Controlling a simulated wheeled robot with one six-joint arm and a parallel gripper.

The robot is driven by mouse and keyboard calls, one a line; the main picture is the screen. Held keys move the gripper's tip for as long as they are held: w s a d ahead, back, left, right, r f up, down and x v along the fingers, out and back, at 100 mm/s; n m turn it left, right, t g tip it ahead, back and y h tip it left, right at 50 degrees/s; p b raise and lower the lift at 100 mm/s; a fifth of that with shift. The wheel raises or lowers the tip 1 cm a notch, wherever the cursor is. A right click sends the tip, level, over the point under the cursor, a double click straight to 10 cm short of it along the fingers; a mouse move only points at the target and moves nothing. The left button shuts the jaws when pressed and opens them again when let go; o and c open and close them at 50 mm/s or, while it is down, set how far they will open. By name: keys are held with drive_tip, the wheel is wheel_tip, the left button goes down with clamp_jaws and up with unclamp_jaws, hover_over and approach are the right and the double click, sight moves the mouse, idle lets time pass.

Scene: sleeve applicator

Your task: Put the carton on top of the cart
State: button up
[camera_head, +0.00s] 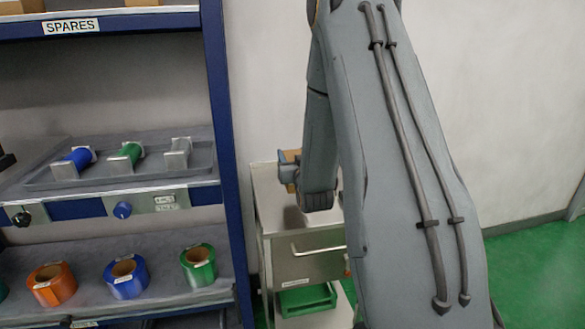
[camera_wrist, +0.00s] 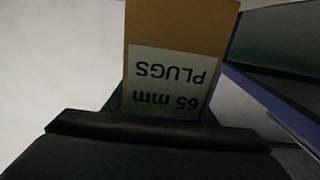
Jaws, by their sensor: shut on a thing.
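The carton (camera_wrist: 172,32) is brown with a pale label reading "65 mm PLUGS", upside down in the wrist view. My gripper (camera_wrist: 158,128) is shut on it; the dark jaw crosses in front of the carton's near end. In the head view only a small brown part of the carton (camera_head: 293,156) shows past my wrist, which hides the rest. The cart (camera_head: 268,207) is pale metal with a drawer, right of the shelf rack. The carton appears over the cart's top, toward its back. I cannot tell whether it touches the top.
A blue-framed shelf rack (camera_head: 228,150) stands close on the cart's left, holding coloured spools and tape rolls. A green bin (camera_head: 306,299) sits on the cart's lower shelf. A white wall (camera_head: 265,80) is behind the cart. Green floor (camera_head: 535,265) is open at the right.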

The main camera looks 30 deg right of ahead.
drive_tip(key=shift+f, duration=1.95)
drive_tip(key=shift+f, duration=0.45)
drive_tip(key=shift+f+b, duration=0.2)
drive_tip(key=shift+b, duration=0.1)
drive_tip(key=o, duration=1.4)
drive_tip(key=shift+c, duration=0.2)
drive_tip(key=shift+r, duration=0.1)
